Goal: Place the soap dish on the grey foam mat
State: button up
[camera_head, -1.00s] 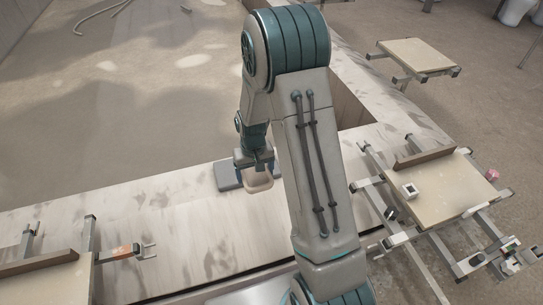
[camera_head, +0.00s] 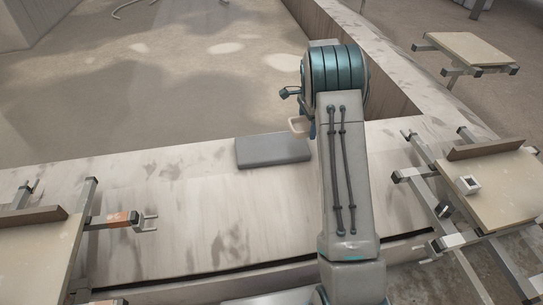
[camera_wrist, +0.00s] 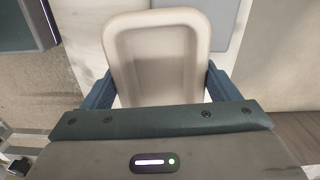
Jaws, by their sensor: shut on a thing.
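The soap dish (camera_wrist: 158,62) is a cream, shallow, rounded tray. My gripper (camera_wrist: 158,90) is shut on it, with a dark finger on each side. In the head view the dish (camera_head: 298,126) shows at the left edge of my arm, held up beyond the right end of the mat as seen there. The grey foam mat (camera_head: 272,152) is a flat, bare rectangle on the pale ledge. Part of a grey surface, likely the mat (camera_wrist: 222,22), shows behind the dish at the top of the wrist view. My arm hides most of the gripper in the head view.
The pale ledge (camera_head: 190,205) is clear around the mat. A frame with a board and a small white block (camera_head: 468,185) stands at the right. Another frame with an orange part (camera_head: 122,218) stands at the left. A separate board (camera_head: 475,48) is far right.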

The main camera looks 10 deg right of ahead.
jog(key=shift+w+d+f+m, duration=0.25)
jog(key=shift+w+m, duration=0.05)
jog(key=shift+m, duration=0.1)
jog(key=shift+a+f+b, duration=0.1)
jog(key=shift+b, duration=0.2)
jog(key=b, duration=0.4)
send_over(275, 157)
notch_tip(275, 157, down, 7)
jog(key=shift+r, duration=0.15)
jog(key=shift+f+b, duration=0.7)
jog(key=shift+f, duration=1.25)
jog(key=shift+f, duration=0.1)
